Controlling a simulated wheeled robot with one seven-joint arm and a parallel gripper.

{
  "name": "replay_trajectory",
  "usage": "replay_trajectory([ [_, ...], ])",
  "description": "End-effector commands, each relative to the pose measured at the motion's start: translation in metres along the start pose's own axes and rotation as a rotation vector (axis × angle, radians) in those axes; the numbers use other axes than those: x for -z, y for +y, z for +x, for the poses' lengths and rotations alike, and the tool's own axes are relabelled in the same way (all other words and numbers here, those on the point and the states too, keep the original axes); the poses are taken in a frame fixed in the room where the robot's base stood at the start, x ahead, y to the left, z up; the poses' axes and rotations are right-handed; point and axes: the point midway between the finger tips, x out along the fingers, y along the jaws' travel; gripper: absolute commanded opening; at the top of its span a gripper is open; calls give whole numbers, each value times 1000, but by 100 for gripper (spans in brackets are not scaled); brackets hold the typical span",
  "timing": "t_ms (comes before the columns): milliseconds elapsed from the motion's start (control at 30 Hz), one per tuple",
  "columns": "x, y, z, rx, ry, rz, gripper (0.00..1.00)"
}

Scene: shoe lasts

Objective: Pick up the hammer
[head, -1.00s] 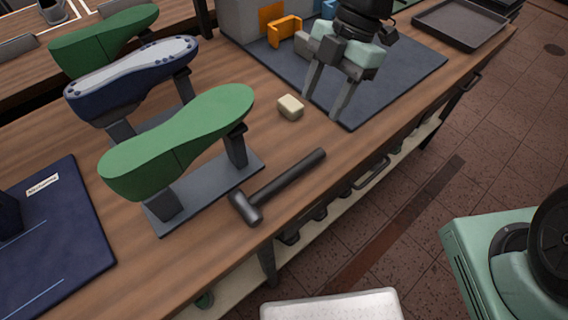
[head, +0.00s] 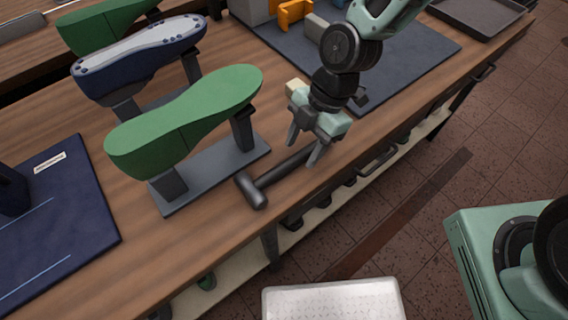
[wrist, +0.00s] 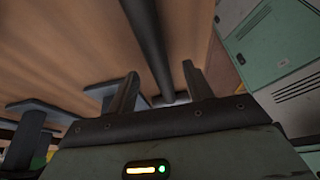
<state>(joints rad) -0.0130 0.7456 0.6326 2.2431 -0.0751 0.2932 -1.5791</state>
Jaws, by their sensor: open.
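The dark hammer lies flat on the wooden bench near its front edge, its head (head: 252,191) toward the lower left and its handle (head: 284,167) running up to the right. My gripper (head: 302,151) is open over the far end of the handle, with one finger on each side of it in the head view. In the wrist view, the handle (wrist: 150,45) runs between the two fingers of my gripper (wrist: 160,85). I cannot tell the exact height of the fingertips above the bench.
A green shoe last (head: 185,125) on a grey stand is close left of the hammer. A blue-and-grey last (head: 138,58) stands behind it. A cream block (head: 297,87) is partly hidden behind my gripper. A dark mat (head: 420,55) lies at back right.

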Motion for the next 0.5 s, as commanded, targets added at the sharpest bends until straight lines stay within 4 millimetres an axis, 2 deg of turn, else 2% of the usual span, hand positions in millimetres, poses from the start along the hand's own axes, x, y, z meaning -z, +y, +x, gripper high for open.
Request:
replay_trajectory([
  [133, 0, 0, 16, 2, 0, 0, 51],
  [400, 0, 1, 19, -1, 0, 0, 51],
  [433, 0, 1, 19, -1, 0, 0, 45],
  [500, 0, 1, 19, -1, 0, 0, 26],
])
